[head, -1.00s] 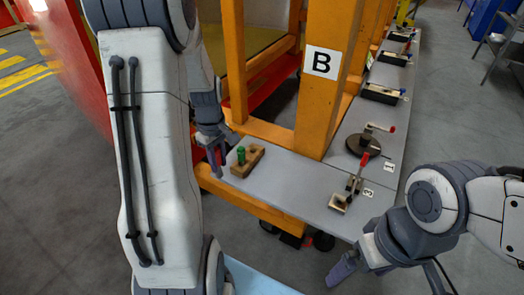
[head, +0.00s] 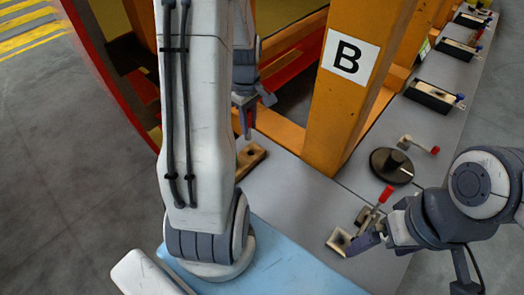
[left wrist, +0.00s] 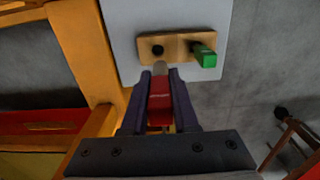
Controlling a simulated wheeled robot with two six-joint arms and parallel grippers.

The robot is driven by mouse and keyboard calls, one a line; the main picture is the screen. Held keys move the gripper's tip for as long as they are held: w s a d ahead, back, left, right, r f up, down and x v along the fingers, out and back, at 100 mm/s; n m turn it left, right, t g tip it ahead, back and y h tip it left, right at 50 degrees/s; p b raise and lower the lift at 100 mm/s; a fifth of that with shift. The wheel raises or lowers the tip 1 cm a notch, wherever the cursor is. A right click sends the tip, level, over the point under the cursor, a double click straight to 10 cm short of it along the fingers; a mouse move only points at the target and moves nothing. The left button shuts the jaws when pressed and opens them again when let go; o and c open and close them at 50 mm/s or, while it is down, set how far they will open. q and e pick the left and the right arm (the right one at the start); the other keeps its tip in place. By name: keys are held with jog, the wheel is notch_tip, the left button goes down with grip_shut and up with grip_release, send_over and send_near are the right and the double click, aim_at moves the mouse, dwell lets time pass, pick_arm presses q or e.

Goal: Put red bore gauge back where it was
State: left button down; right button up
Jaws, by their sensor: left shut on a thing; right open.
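My left gripper (head: 246,118) is shut on the red bore gauge (left wrist: 160,103), whose pale tip points towards the wooden holder in the left wrist view. In the head view a bit of red (head: 249,121) shows at the fingers. The wooden holder (left wrist: 177,48) has a dark hole at its left and the green gauge (left wrist: 205,56) at its right. The gauge's tip appears just short of the holder's edge. In the head view my left arm partly covers the holder (head: 251,158) and hides the green gauge. My right gripper (head: 362,243) is open, beside the toggle clamp.
The holder is on a grey bench (head: 290,180). A toggle clamp with a red handle (head: 386,194) and a round dark fixture (head: 391,166) stand to the right. An orange post (head: 340,120) marked B rises behind. Black trays (head: 431,97) line the bench farther back.

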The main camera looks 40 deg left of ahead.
pick_arm(q)
jog(key=f, duration=0.4)
jog(key=f+p, duration=0.1)
jog(key=f, duration=0.1)
jog(key=shift+w+d, duration=0.15)
jog(key=shift+w, duration=0.2)
notch_tip(320, 180, down, 4)
jog(key=shift+s+f+p, duration=0.1)
jog(key=shift+p, duration=0.35)
jog(key=c, duration=0.7)
grip_release()
